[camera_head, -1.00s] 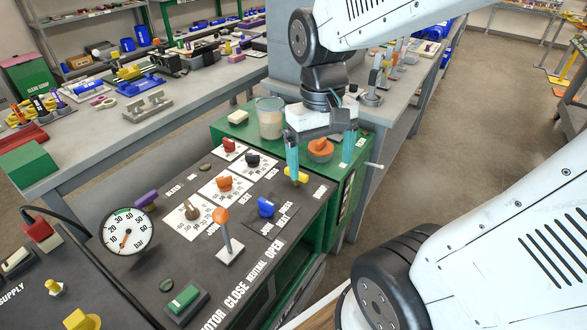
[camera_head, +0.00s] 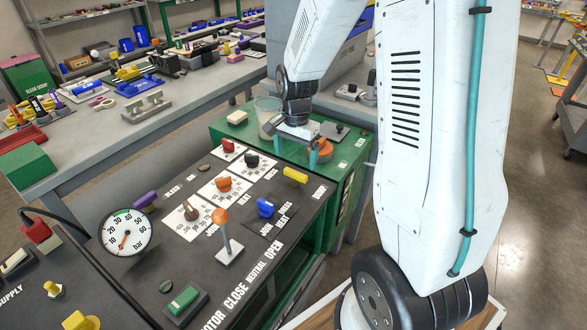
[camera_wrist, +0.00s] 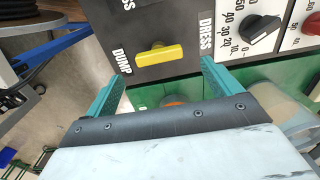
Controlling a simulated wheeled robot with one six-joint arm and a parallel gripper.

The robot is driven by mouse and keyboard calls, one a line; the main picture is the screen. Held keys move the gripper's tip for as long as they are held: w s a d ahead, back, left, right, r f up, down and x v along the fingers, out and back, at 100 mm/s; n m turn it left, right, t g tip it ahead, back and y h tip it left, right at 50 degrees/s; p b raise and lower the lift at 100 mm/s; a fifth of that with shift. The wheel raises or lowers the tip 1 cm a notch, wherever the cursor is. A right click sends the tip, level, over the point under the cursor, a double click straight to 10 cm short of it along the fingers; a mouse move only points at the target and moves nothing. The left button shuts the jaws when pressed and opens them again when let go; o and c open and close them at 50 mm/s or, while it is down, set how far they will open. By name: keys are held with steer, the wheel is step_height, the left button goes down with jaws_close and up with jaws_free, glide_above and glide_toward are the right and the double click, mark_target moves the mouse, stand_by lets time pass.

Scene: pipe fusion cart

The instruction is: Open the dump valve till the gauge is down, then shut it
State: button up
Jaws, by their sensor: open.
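The dump valve's yellow handle (camera_head: 295,175) is at the far right corner of the dark panel. In the wrist view the yellow handle (camera_wrist: 160,55) lies crosswise beside the DUMP label, untouched. My gripper (camera_head: 294,146) is open and empty, beyond the handle over the green cabinet top. In the wrist view my gripper (camera_wrist: 163,72) has its teal fingers spread, with the handle showing past and between the tips. The round white gauge (camera_head: 126,233), marked bar, stands at the panel's left. Its red needle points down-left, near the low end of the scale.
An orange round knob (camera_head: 319,151) and a beaker (camera_head: 268,115) stand on the green cabinet close to my gripper. A blue handle (camera_head: 265,207), a black knob (camera_head: 252,159) and an orange-topped lever (camera_head: 222,225) are on the panel near the yellow handle.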

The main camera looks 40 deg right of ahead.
mark_target(295, 172)
step_height(295, 172, down, 5)
steer(key=shift+f, duration=0.15)
steer(key=c, duration=1)
